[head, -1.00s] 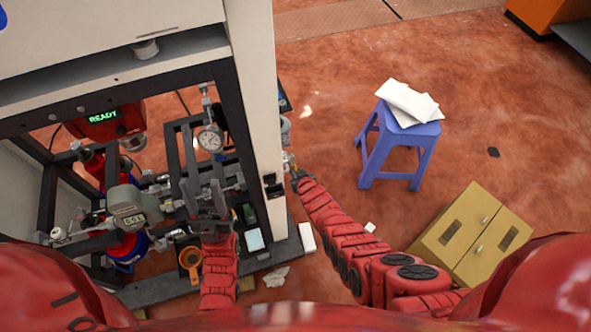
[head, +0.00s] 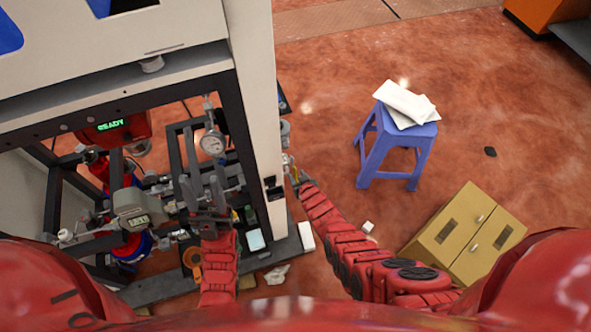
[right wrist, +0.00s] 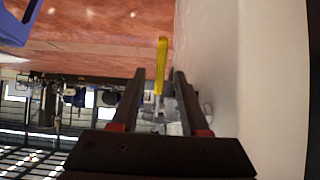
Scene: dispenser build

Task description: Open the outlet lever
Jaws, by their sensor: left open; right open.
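The yellow outlet lever (right wrist: 161,62) stands upright in the right wrist view, with metal fittings (right wrist: 165,118) below it. My right gripper (right wrist: 160,76) is open, with its two dark fingers on either side of the lever; I cannot tell whether they touch it. In the head view my right gripper (head: 292,174) is at the outer right side of the white post, where the lever is too small to make out. My left gripper (head: 203,190) is open inside the machine frame, near the pipework, and seems to hold nothing.
The white post (head: 257,100) stands close beside my right gripper. A pressure gauge (head: 213,144) and a grey meter (head: 139,208) sit inside the frame. A blue stool (head: 367,160) with papers and a tan cabinet (head: 462,238) stand on the open floor to the right.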

